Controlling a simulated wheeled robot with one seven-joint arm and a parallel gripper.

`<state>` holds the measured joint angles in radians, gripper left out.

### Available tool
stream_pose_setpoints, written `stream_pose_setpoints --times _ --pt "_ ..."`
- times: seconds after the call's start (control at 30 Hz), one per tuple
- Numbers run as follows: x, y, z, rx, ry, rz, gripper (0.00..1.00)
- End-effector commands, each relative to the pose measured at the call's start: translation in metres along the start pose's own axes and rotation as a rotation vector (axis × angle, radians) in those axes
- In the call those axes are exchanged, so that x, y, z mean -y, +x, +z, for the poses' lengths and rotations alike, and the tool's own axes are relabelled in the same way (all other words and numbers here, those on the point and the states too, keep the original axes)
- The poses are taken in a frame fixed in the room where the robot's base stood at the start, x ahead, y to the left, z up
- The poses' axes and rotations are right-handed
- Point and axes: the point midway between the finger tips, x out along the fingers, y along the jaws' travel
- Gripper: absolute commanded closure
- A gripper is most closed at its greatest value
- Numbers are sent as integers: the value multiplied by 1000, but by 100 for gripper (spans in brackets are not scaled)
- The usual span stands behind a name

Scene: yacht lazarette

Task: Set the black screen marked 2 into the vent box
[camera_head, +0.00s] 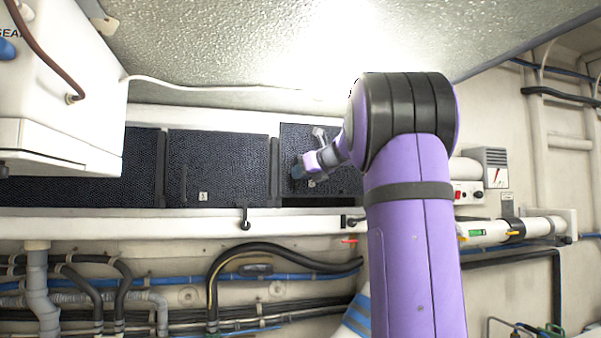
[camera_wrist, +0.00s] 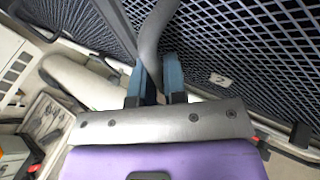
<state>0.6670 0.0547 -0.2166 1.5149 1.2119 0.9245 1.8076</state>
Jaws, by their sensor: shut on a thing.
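The black mesh screen marked 2 (camera_head: 345,178) is at the right end of the vent box (camera_head: 274,170). Its top edge stands higher than the neighbouring screen, and a dark gap shows under its lower edge. Its white tag reads 2 in the wrist view, where the screen (camera_wrist: 262,60) fills the upper right. My gripper (camera_head: 298,170) is at the front of the screen. In the wrist view my gripper's teal fingers (camera_wrist: 160,80) are shut on the screen's curved grey handle (camera_wrist: 152,40). My arm hides the screen's right side in the head view.
Another tagged black screen (camera_head: 215,160) sits to the left, with a further one (camera_head: 90,180) partly behind a white cabinet (camera_head: 60,90). A small black latch (camera_head: 245,218) hangs on the ledge below. Hoses (camera_head: 270,250) run beneath. A white tube (camera_head: 510,230) lies to the right.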

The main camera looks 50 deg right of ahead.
Motion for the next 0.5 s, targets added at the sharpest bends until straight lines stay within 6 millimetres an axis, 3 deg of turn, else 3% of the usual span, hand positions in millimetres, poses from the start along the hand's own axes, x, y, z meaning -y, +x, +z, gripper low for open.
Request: stream_pose_setpoints --times 0.5 --pt "0 1 -6 1 -2 -1 100"
